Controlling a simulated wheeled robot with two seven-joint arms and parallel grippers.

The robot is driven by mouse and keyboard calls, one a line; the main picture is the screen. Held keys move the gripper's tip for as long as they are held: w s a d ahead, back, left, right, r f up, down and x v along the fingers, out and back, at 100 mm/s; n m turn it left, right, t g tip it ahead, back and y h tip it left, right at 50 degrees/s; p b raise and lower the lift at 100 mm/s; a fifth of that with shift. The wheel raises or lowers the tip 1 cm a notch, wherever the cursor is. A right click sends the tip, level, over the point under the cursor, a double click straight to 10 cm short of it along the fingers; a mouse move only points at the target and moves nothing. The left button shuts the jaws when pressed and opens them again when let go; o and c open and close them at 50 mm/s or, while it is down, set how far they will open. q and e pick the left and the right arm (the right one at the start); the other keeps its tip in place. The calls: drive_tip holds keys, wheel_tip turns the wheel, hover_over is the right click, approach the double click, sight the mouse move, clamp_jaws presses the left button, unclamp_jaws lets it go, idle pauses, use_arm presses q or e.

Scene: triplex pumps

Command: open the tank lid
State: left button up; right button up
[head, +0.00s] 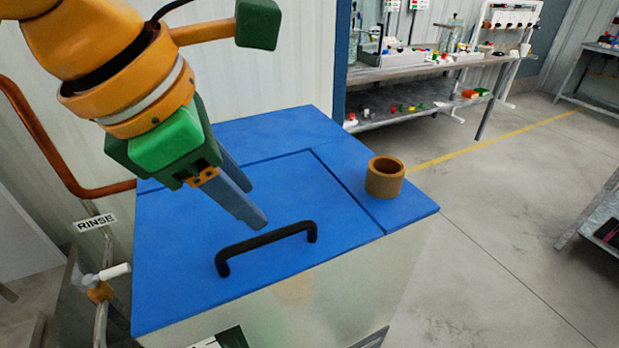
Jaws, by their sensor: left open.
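The blue tank lid (190,235) lies flat and closed in the blue top of the tank (355,295), which has a pale, translucent body. A black bar handle (267,246) stands up from the lid near its front edge. My left gripper (252,208) hangs over the lid, pointing down and to the right. Its grey fingers are empty and a little behind and above the handle, not around it. One finger partly covers the other, so the gap between them is hard to see. My right gripper is not in view.
A brown cylindrical cup-like piece (385,178) stands on the tank top, right of the lid. A copper pipe (62,160) and a valve with a white handle (108,277) are at the left. A workbench (430,68) with lab items stands behind.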

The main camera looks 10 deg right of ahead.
sight(267, 236)
use_arm(q)
drive_tip(key=f, duration=0.2)
drive_tip(key=s+f, duration=0.1)
drive_tip(key=f, duration=0.1)
drive_tip(key=shift+w+d+f, duration=0.45)
drive_tip(key=shift+d+f, duration=0.05)
drive_tip(key=shift+f, duration=0.3)
drive_tip(key=shift+w+d+f, duration=0.15)
drive_tip(key=shift+w+f, duration=0.05)
drive_tip(key=shift+w, duration=0.1)
drive_tip(key=shift+s, duration=0.1)
clamp_jaws()
drive_tip(key=shift+r, duration=0.1)
